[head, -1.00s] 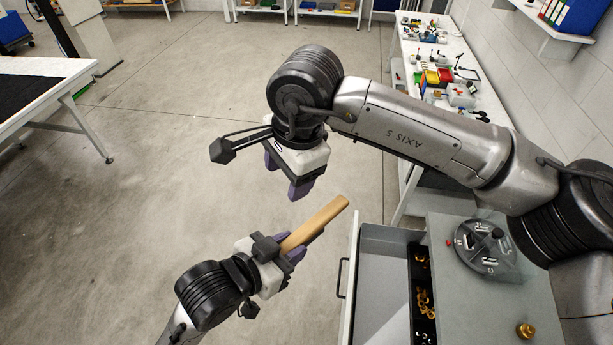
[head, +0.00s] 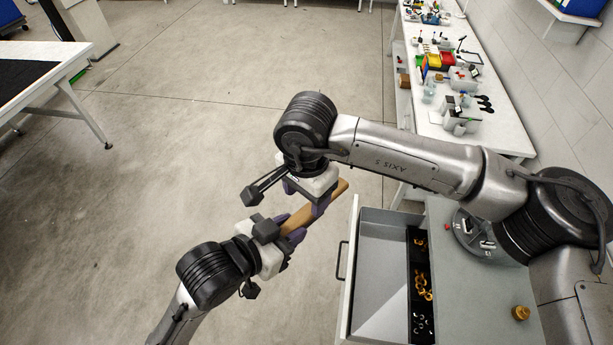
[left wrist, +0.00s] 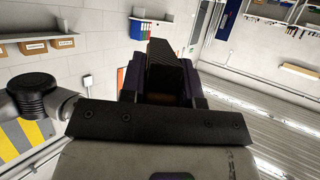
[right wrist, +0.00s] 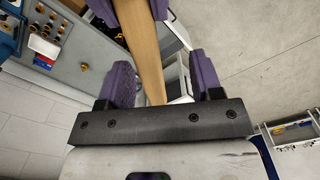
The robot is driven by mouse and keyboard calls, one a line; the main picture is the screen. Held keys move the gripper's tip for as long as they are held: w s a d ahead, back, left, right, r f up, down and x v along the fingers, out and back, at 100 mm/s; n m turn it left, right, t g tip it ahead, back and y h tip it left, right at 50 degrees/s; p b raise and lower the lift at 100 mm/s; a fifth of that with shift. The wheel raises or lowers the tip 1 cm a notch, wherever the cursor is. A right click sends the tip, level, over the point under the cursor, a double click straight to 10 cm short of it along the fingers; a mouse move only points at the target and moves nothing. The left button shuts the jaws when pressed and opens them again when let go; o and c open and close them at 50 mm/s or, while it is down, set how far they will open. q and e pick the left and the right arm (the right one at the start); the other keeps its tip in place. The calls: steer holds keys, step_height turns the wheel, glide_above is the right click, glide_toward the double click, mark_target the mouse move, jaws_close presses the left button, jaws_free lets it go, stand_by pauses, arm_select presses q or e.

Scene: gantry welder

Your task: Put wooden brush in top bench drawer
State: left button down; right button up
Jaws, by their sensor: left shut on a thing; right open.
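The wooden brush (head: 299,219) is a long tan bar, held in the air left of the bench drawer. My left gripper (head: 286,241) is shut on its lower end. My right gripper (head: 306,200) is open at the brush's upper part. In the right wrist view the brush (right wrist: 143,45) runs between the spread purple fingers (right wrist: 157,82); I cannot tell whether they touch it. In the left wrist view a dark ridged piece shows between the fingers. The top bench drawer (head: 375,275) is pulled open, with a bare grey compartment on its left.
A black tray (head: 409,285) with brass parts and rings lies along the drawer's right side. On the grey bench top (head: 470,300) are a round grey fixture (head: 470,238) and a brass knob (head: 520,313).

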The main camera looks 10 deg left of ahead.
mark_target(306, 204)
steer(key=shift+f, duration=1.55)
steer(key=shift+c, duration=0.3)
arm_select(q)
steer(key=c, duration=1.9)
jaws_free()
steer(key=shift+s+d, duration=0.15)
arm_select(e)
steer(key=shift+a+r, duration=0.1)
steer(key=shift+a, duration=0.05)
steer(key=c, duration=1)
arm_select(q)
steer(key=o, duration=1)
arm_select(e)
jaws_close()
arm_select(q)
steer(key=shift+o, duration=0.9)
